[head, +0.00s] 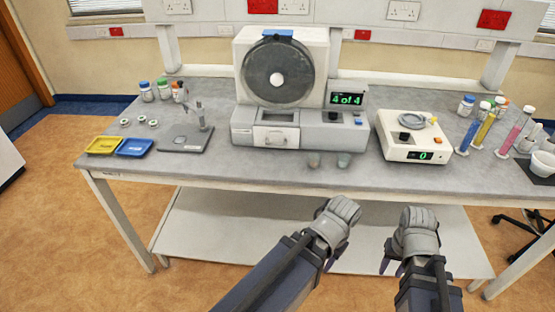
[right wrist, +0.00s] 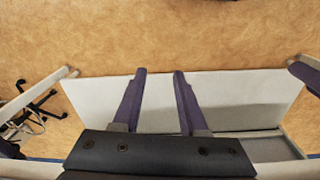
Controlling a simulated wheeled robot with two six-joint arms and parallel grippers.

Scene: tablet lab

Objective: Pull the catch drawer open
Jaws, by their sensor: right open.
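The catch drawer (head: 276,137) is a pale front with a small handle, set low in the grey base of the drum machine (head: 281,80) in the head view. It looks shut, about flush with the base. My right gripper (head: 392,268) is in front of the bench, below and to the right of the drawer, and touches nothing. Its two purple fingers also show in the right wrist view (right wrist: 160,75), apart with nothing between them. My left gripper (head: 328,264) is also in front of the bench, below the drawer; its fingers are mostly hidden by its own wrist.
A white device (head: 405,150) stands right, a yellow tray (head: 104,145) and blue tray (head: 135,147) left. A lower shelf (head: 220,235) lies under the bench.

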